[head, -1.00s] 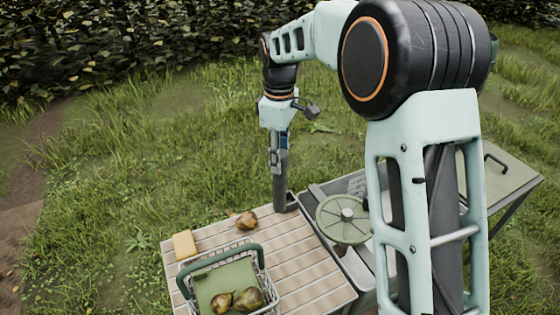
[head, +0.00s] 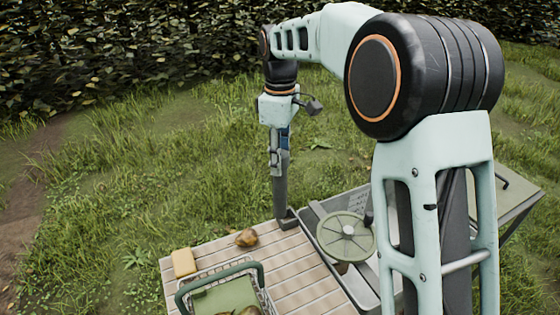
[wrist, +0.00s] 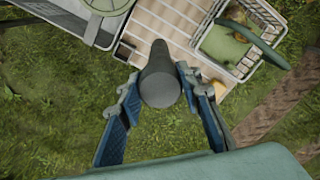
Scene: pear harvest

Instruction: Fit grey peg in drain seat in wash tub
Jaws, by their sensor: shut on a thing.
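The grey peg (wrist: 160,78) is a dark grey cylinder held between the fingers of my gripper (wrist: 155,95) in the wrist view. In the head view my gripper (head: 280,160) points down, and the peg (head: 280,193) hangs upright below it. The peg's lower end overlaps a dark square block (head: 289,222) at the slatted table's back right corner; I cannot tell whether they touch. The grey wash tub (head: 312,212) stands to the right of the peg. A round green spoked disc (head: 346,238) lies over it. I cannot make out the drain seat.
The slatted table (head: 290,262) carries a brown pear (head: 247,238), a yellow block (head: 184,262) and a wire basket (head: 268,296) with a green handle and pears inside. My arm hides part of the tub's right side. Grass lies open behind the table.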

